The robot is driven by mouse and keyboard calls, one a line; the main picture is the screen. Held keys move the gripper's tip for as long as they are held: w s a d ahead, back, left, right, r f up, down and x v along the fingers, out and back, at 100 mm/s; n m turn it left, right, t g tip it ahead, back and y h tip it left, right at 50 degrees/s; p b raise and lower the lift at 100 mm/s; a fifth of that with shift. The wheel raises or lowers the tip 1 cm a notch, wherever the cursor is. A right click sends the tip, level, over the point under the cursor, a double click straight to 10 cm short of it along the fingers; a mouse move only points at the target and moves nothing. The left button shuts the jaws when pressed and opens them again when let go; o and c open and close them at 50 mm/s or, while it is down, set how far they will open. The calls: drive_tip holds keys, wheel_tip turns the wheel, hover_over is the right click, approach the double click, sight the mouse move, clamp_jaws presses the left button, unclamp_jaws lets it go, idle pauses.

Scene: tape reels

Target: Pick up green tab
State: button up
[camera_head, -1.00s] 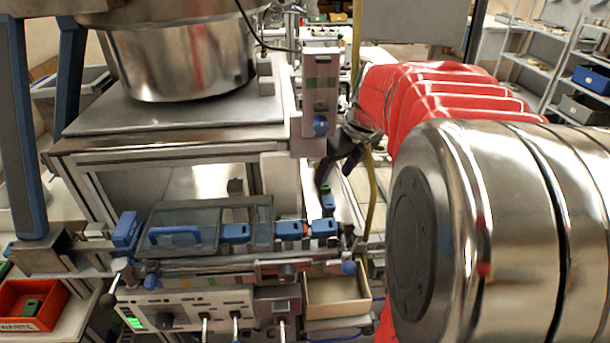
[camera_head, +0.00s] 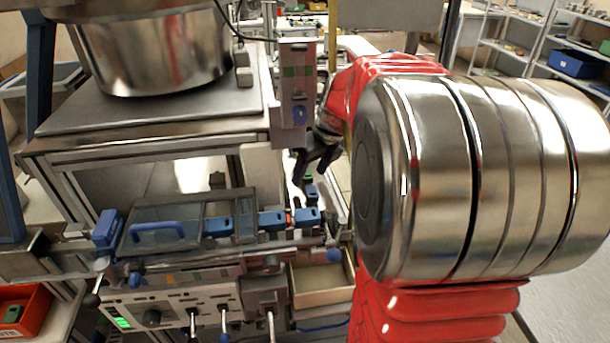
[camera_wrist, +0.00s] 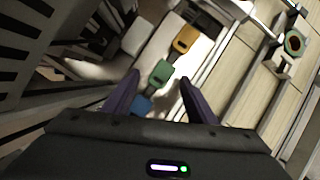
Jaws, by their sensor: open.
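The green tab (camera_wrist: 160,74) shows in the wrist view, on a light strip just beyond my gripper's fingertips and between their lines. My gripper (camera_wrist: 159,88) is open, its two dark purple fingers apart with nothing held between them. In the head view my gripper (camera_head: 316,168) points down beside the machine, above the right end of its track. A small green spot near its fingertips there is too small to tell apart clearly. A yellow tab (camera_wrist: 185,39) lies just past the green one, and a blue tab (camera_wrist: 141,105) lies nearer, partly hidden by the gripper.
A row of blue blocks (camera_head: 271,221) sits on the machine's track, left of my gripper. A grey post (camera_head: 297,95) stands close behind the gripper. An open beige bin (camera_head: 320,284) is below the track. A red bin (camera_head: 22,308) is at lower left.

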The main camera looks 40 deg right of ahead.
sight(311, 177)
drive_tip(key=shift+c, duration=0.2)
drive_tip(key=c, duration=1.2)
drive_tip(key=shift+r, duration=0.15)
drive_tip(key=shift+c, duration=0.2)
wheel_tip(311, 177, up, 10)
idle(0.4)
